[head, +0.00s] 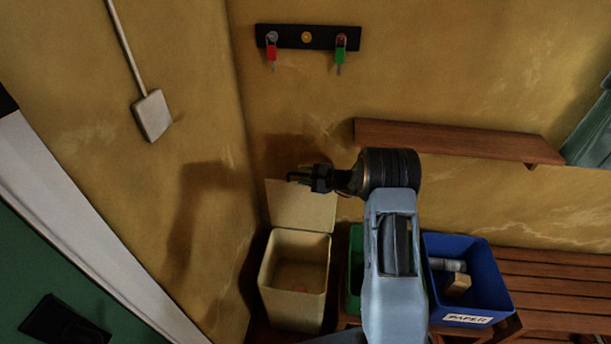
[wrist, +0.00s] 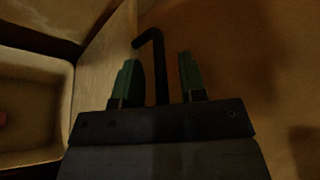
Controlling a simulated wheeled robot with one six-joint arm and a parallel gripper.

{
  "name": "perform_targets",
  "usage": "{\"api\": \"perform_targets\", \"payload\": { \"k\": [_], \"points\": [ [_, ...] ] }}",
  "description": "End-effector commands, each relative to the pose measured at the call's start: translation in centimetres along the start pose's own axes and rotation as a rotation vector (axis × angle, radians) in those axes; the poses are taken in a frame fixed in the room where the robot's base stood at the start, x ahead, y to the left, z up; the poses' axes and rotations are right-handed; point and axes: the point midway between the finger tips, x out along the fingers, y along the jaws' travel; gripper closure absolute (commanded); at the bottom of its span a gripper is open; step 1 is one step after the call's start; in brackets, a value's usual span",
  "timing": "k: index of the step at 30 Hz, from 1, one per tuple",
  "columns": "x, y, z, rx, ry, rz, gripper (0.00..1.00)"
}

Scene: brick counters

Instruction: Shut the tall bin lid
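The tall cream bin (head: 293,312) stands in the corner by the wall, with a small reddish thing inside. Its lid (head: 300,212) is open and stands upright at the back edge. My gripper (head: 298,177) is at the lid's top edge, above the bin's opening. In the wrist view the bin (wrist: 35,158) is at the left and the lid (wrist: 100,58) is a pale panel beside my left finger. My gripper's green-tipped fingers (wrist: 158,75) are apart. A dark bent rod stands between them, touching neither. I cannot tell whether the gripper touches the lid.
A green bin (head: 356,265) and a blue paper bin (head: 470,305) stand to the right, partly behind my arm. A wooden shelf (head: 450,139) and a key rack (head: 306,37) are on the wall above. A slatted bench (head: 560,285) is at the right.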

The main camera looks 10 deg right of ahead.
Motion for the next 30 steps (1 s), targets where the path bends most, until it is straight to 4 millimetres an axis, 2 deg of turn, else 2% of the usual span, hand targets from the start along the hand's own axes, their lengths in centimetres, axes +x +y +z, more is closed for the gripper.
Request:
{"api": "perform_targets", "payload": {
  "k": [8, 20, 30],
  "points": [
    [0.09, 0.01, 0.01, 0.0, 0.0, 0.0, 0.62],
    [0.07, 0.01, 0.01, 0.0, 0.0, 0.0, 1.0],
    [0.04, 0.09, -0.04, 0.0, 0.001, 0.001, 1.0]
  ]
}}
